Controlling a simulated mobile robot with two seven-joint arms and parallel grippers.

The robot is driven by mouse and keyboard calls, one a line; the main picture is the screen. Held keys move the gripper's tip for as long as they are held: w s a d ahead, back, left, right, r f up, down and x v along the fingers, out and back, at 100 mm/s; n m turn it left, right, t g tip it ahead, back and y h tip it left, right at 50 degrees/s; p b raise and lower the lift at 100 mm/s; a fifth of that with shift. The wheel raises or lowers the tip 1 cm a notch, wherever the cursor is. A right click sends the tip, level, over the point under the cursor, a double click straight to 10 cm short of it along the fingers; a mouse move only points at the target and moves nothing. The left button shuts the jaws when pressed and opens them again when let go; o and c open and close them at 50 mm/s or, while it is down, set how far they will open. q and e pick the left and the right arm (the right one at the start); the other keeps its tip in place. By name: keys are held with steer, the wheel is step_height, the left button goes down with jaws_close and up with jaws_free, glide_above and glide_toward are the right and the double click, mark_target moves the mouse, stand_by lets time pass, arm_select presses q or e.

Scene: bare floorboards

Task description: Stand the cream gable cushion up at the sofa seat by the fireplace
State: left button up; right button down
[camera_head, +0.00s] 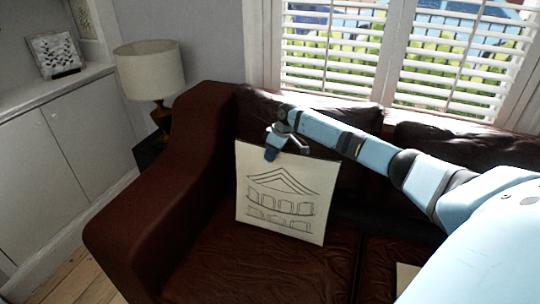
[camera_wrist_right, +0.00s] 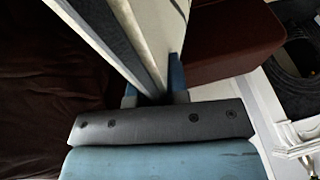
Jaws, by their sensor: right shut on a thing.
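The cream gable cushion (camera_head: 284,197) is square, with a line drawing of a gabled building on its face. It is upright, leaning slightly, at the left seat of the dark brown leather sofa (camera_head: 190,253). Its lower edge is at the seat; whether it bears on the seat I cannot tell. My right gripper (camera_head: 286,147) is shut on the cushion's top edge. In the right wrist view the cushion (camera_wrist_right: 150,45) shows edge-on between the fingers (camera_wrist_right: 160,90). My left gripper is in neither view.
The sofa's left armrest (camera_head: 140,225) stands beside the cushion. A lamp (camera_head: 149,72) is behind the armrest. A cream item (camera_head: 406,276) lies partly hidden by my right arm on the right seat. A shuttered window is behind the sofa.

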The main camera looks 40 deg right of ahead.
steer(key=shift+d+f, duration=0.15)
steer(key=shift+f, duration=0.2)
steer(key=c, duration=1)
jaws_free()
steer(key=shift+c, duration=0.2)
steer(key=shift+f, duration=0.1)
